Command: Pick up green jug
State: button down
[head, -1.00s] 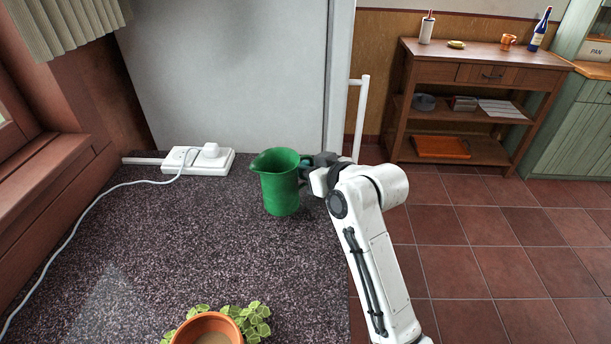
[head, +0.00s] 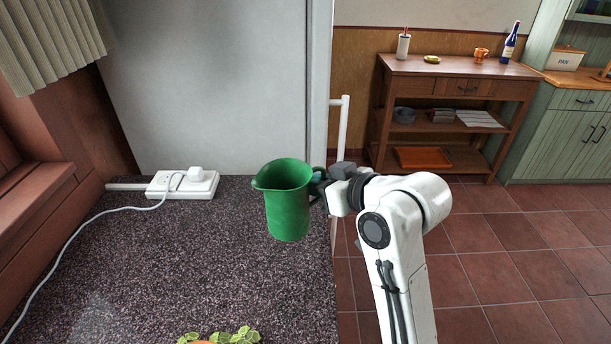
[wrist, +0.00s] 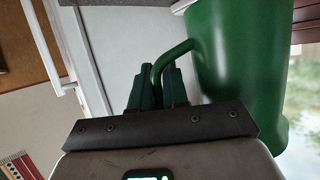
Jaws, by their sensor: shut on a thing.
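The green jug (head: 287,205) is near the right edge of the dark speckled counter in the head view, upright with its spout to the left. It looks raised a little above the counter. My gripper (head: 318,187) reaches it from the right and is shut on its handle. In the wrist view the jug (wrist: 232,70) fills the right side, and the fingers of my gripper (wrist: 158,88) close around the green handle. The jug's underside is hidden.
A white power strip (head: 182,184) with a cord lies at the counter's back left. A potted plant (head: 220,337) is at the front, mostly cut off. A pale cabinet or fridge door (head: 215,80) stands behind. A wooden side table (head: 455,85) is across the tiled floor.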

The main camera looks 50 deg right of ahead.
aim_at(298, 197)
jog(key=shift+a+p+v, duration=0.15)
jog(key=shift+p+v, duration=1.2)
jog(key=shift+p, duration=0.75)
jog(key=shift+a+p+v, duration=0.1)
jog(key=shift+p+v, duration=1.25)
jog(key=shift+p, duration=0.7)
